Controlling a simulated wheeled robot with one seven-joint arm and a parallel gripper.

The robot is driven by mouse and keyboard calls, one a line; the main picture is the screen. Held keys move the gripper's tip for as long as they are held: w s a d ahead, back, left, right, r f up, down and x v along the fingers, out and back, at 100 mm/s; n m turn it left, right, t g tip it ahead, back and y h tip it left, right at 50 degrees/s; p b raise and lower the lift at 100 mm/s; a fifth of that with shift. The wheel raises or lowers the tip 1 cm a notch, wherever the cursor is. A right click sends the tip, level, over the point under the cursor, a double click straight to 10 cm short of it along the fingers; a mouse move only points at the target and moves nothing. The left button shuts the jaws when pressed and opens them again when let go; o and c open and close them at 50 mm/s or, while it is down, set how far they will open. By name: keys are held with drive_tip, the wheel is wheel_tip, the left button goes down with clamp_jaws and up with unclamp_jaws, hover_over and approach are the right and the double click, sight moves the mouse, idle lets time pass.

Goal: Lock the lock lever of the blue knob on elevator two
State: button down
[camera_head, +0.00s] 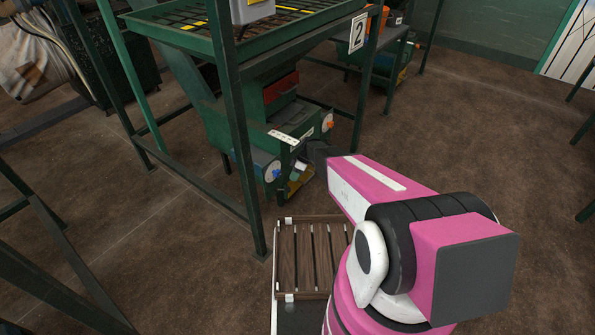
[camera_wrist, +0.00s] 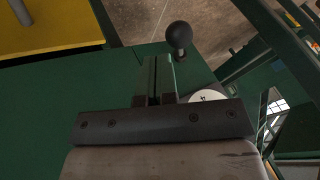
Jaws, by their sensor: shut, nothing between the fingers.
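Elevator two is the green machine (camera_head: 240,130) in the head view, under the frame with the "2" sign (camera_head: 358,32). A blue knob (camera_head: 277,172) on a pale round dial sits low on its near end. My gripper (camera_wrist: 157,62) is shut and empty in the wrist view, with its fingers together over a green surface. A black ball-ended lever (camera_wrist: 180,38) stands just beyond and right of the fingertips, apparently apart from them. A white dial (camera_wrist: 206,96) is partly hidden behind the gripper body. In the head view, the fingertips are hard to make out beside the knob.
An orange knob (camera_head: 327,124) sits on the machine's right side. Green frame posts (camera_head: 238,130) stand close to my arm. A yellow surface (camera_wrist: 45,28) lies at the upper left of the wrist view. The brown floor (camera_head: 470,140) to the right is mostly clear.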

drive_tip(key=x, duration=0.3)
drive_tip(key=shift+f, duration=0.1)
drive_tip(key=shift+s, duration=0.15)
drive_tip(key=shift+s+m, duration=0.15)
drive_tip(key=shift+m, duration=0.25)
drive_tip(key=shift+s+d, duration=0.1)
drive_tip(key=shift+s, duration=0.05)
drive_tip(key=s+a+m+t, duration=0.2)
drive_tip(key=s+m+t, duration=0.5)
drive_tip(key=m, duration=0.5)
drive_tip(key=shift+s+a, duration=0.3)
drive_tip(key=shift+s, duration=0.45)
drive_tip(key=shift+s+a, duration=0.1)
idle(0.4)
